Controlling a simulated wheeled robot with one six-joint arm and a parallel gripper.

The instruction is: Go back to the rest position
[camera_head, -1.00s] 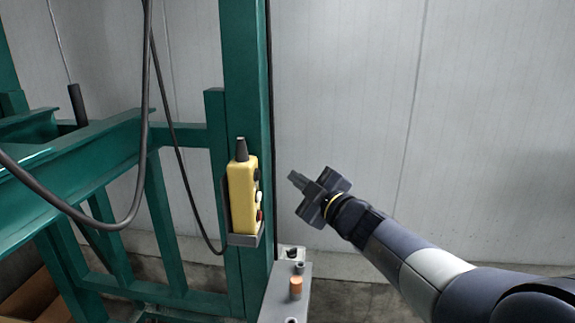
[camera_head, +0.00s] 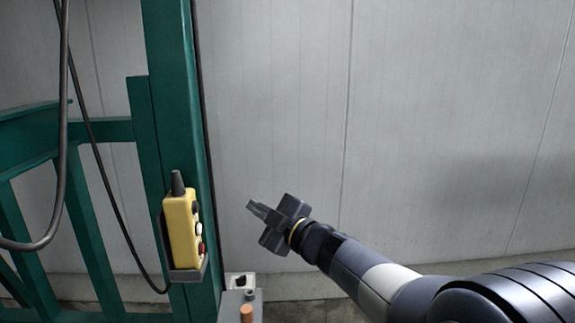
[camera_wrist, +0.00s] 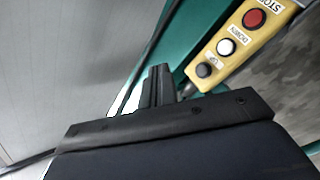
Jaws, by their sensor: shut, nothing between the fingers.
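My gripper (camera_head: 253,207) is in the middle of the head view, to the right of the yellow control box, and points left toward the green post. Its fingers are together with nothing between them. Clear space shows between it and the box in this view. In the wrist view the shut fingers (camera_wrist: 157,85) show at the centre, dark against the green post.
The yellow control box (camera_head: 183,230) sits in a holder on the green post (camera_head: 180,110). Its red, white and black buttons show in the wrist view (camera_wrist: 228,47). A dark cable (camera_head: 95,150) hangs at left. A grey stand with an orange cylinder (camera_head: 247,313) is below. The wall (camera_head: 430,110) is bare at right.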

